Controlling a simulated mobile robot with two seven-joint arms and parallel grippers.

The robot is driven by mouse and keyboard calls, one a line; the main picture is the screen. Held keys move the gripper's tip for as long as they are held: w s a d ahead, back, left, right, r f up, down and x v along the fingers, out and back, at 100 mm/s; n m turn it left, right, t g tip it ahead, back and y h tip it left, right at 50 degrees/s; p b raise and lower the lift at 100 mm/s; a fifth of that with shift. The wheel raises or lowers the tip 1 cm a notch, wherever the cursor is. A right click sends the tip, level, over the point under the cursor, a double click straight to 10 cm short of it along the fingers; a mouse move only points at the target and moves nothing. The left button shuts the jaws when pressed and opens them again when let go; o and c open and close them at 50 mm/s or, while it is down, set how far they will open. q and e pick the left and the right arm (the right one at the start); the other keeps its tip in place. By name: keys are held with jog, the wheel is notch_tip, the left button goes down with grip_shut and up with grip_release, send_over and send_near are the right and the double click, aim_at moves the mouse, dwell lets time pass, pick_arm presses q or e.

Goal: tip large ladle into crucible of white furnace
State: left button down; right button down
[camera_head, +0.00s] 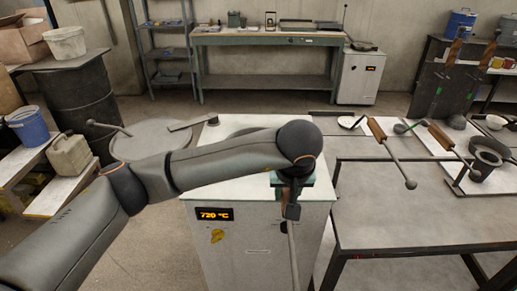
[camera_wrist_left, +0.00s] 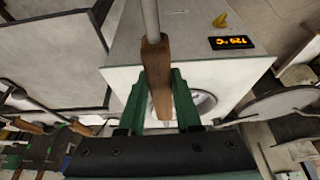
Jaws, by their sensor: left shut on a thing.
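The white furnace (camera_head: 262,245), with an orange display reading 720 °C, stands in the middle of the head view. My left arm crosses over its top and hides most of the crucible opening. In the left wrist view, part of a round opening (camera_wrist_left: 204,103) shows on the furnace top behind a green finger. My left gripper (camera_wrist_left: 158,88) is shut on the wooden handle (camera_wrist_left: 156,62) of a ladle. The ladle's metal rod (camera_head: 293,258) hangs down in front of the furnace's front face. The ladle's bowl is outside both views. My right gripper is not in view.
A round lid-like plate (camera_head: 150,146) is left of the furnace. A black drum (camera_head: 80,98) and a blue bucket (camera_head: 28,126) stand farther left.

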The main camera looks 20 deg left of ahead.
pick_arm(q)
jog(key=a+h+b, duration=0.1)
jog(key=h+b, duration=0.1)
jog(key=s+a+t+h+b, duration=0.1)
jog(key=a+h+b, duration=0.1)
jog(key=b, duration=0.1)
jog(key=s+a+r+n+t+h+b, duration=0.1)
jog(key=a+b, duration=0.1)
jog(key=b, duration=0.1)
jog(key=shift+a+h, duration=0.1)
jog(key=shift+h, duration=0.3)
dwell(0.4)
